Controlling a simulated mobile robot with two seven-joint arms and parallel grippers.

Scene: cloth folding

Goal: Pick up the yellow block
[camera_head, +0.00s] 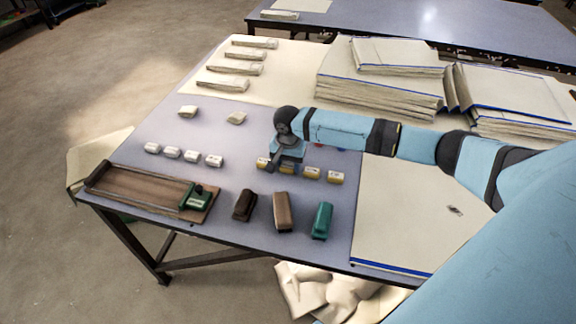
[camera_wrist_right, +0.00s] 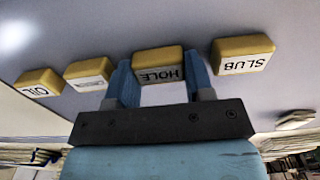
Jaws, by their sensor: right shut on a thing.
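Several small yellow blocks with white labels stand in a row on the grey table. In the right wrist view their labels include OIL (camera_wrist_right: 38,82), HOLE (camera_wrist_right: 158,62) and SLUB (camera_wrist_right: 243,52); one label (camera_wrist_right: 88,73) is too small to read. My right gripper (camera_wrist_right: 158,80) is shut on the HOLE block, one finger on each side. In the head view the right gripper (camera_head: 284,163) reaches down to the row; one yellow block (camera_head: 263,163) lies left of it and others (camera_head: 335,178) lie right. I cannot tell whether the held block is clear of the table. My left gripper is not in view.
White blocks (camera_head: 192,156) stand left of the yellow row. In front are a wooden board (camera_head: 140,188) with a green piece and dark brown, tan and teal blocks (camera_head: 322,220). Folded cloth stacks (camera_head: 380,95) fill the back; a flat cloth (camera_head: 410,215) lies right.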

